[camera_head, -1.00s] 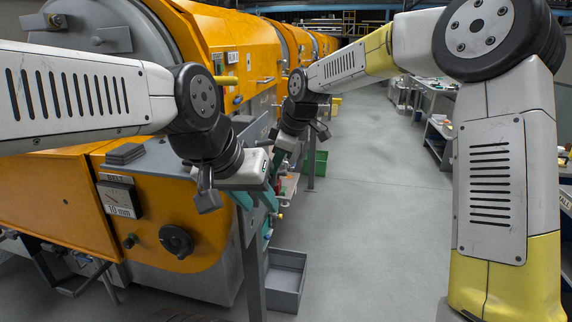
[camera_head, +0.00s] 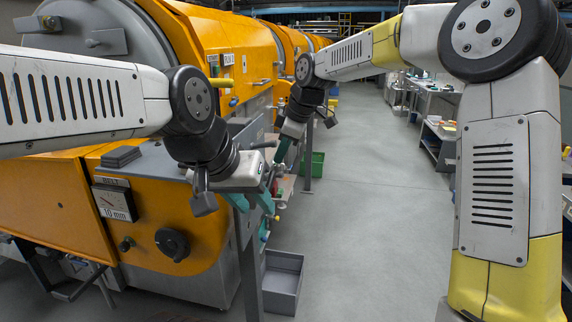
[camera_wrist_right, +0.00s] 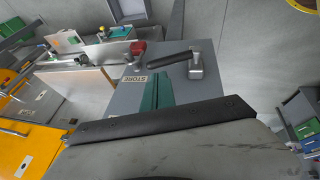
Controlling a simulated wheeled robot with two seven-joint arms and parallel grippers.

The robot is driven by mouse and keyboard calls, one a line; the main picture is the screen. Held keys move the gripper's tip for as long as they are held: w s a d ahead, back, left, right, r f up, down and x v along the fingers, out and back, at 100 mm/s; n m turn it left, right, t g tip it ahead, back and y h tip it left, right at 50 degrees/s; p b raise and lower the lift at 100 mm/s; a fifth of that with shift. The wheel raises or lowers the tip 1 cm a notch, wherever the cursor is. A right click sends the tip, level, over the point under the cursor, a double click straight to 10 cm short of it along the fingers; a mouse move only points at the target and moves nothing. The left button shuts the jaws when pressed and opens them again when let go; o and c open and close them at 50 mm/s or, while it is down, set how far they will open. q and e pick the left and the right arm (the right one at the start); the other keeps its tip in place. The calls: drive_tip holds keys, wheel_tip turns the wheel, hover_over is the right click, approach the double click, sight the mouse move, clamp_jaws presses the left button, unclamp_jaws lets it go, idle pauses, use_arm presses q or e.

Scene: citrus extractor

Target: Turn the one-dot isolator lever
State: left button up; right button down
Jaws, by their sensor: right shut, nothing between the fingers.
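A lever with a dark handle (camera_wrist_right: 170,68) and a grey hub (camera_wrist_right: 196,62) sits on a grey panel (camera_wrist_right: 183,93) marked STORE in the right wrist view. I cannot make out any dot mark on it. My right gripper (camera_wrist_right: 155,92) is shut and empty, its teal fingers over the panel just below the handle; contact cannot be told. My right gripper also shows in the head view (camera_head: 281,151), beside the orange machine. My left gripper (camera_head: 253,203) is lower, its teal fingers apart, with nothing visible between them.
A red knob (camera_wrist_right: 138,47) stands left of the lever. The orange machine (camera_head: 60,200) fills the left, with a BELT gauge (camera_head: 115,202) and a black knob (camera_head: 172,243). A grey bin (camera_head: 283,285) and a green bin (camera_head: 314,165) are on the floor. The aisle is clear.

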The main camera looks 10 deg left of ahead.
drive_tip(key=r, duration=0.2)
drive_tip(key=n+t+h, duration=0.2)
drive_tip(key=n, duration=1.5)
approach(273, 177)
drive_tip(key=x, duration=0.6)
drive_tip(key=shift+s+a+f, duration=0.2)
drive_tip(key=shift+s+a, duration=0.1)
drive_tip(key=shift+w+f, duration=0.15)
drive_tip(key=shift+f, duration=0.1)
drive_tip(key=shift+w+f, duration=0.75)
drive_tip(key=shift+f, duration=0.05)
drive_tip(key=shift+r, duration=0.1)
